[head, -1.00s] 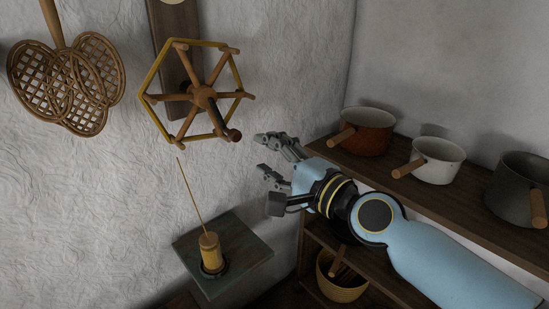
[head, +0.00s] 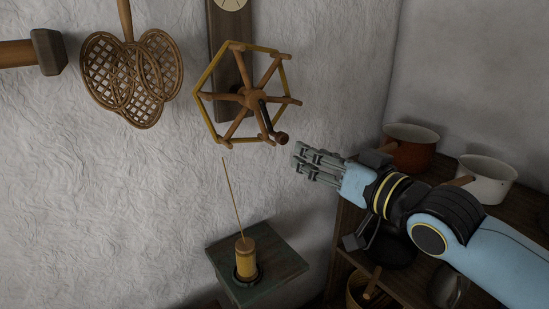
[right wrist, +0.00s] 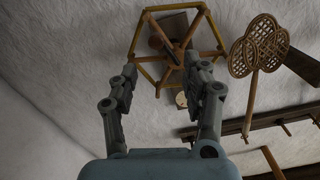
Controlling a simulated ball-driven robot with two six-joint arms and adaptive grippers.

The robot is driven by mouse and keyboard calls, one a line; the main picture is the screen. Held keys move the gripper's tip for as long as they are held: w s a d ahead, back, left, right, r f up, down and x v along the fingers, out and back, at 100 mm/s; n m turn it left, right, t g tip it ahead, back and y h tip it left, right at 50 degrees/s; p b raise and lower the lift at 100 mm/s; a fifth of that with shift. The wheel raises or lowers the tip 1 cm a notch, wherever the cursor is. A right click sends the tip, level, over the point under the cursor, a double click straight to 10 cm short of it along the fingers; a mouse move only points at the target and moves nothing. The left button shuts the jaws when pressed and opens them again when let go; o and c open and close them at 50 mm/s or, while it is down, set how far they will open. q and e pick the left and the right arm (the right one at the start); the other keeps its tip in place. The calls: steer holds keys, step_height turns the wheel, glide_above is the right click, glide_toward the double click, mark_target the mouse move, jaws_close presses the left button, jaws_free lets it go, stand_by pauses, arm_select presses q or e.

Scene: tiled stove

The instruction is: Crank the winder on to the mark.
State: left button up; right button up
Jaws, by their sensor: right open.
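The winder (head: 250,97) is a wooden spoked wheel on a dark board on the wall, with yellow yarn around its arm ends. Its crank handle (head: 281,138) is a dark brown knob at the lower right of the wheel. A spool of yellow yarn (head: 245,258) stands upright on a small shelf below, its strand rising toward the wheel. A pale dial (head: 231,4) shows partly at the top of the board. My right gripper (head: 300,160) is open and empty, just right of and below the handle, apart from it. The winder also shows between the fingers in the right wrist view (right wrist: 178,50). My left gripper is not in view.
A wicker beater (head: 131,75) hangs left of the winder, beside a hammer-like wooden tool (head: 47,52). Shelves at the right hold a brown pot (head: 411,150) and a white pot (head: 490,180). The small green-topped shelf (head: 282,258) juts out below the winder.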

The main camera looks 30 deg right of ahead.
mark_target(285, 140)
steer(key=w+n+b, duration=0.1)
steer(key=w, duration=0.2)
steer(key=w+n+b, duration=0.1)
steer(key=w+b, duration=0.1)
steer(key=w, duration=0.1)
steer(key=w+n+b, duration=0.1)
steer(key=w+b, duration=0.1)
steer(key=w, duration=0.2)
steer(key=shift+a+f, duration=0.25)
steer(key=shift+a, duration=0.1)
steer(key=shift+w+a, duration=0.1)
steer(key=shift+w, duration=0.5)
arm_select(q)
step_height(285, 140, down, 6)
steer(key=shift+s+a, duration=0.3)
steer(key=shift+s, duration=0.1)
arm_select(e)
jaws_close()
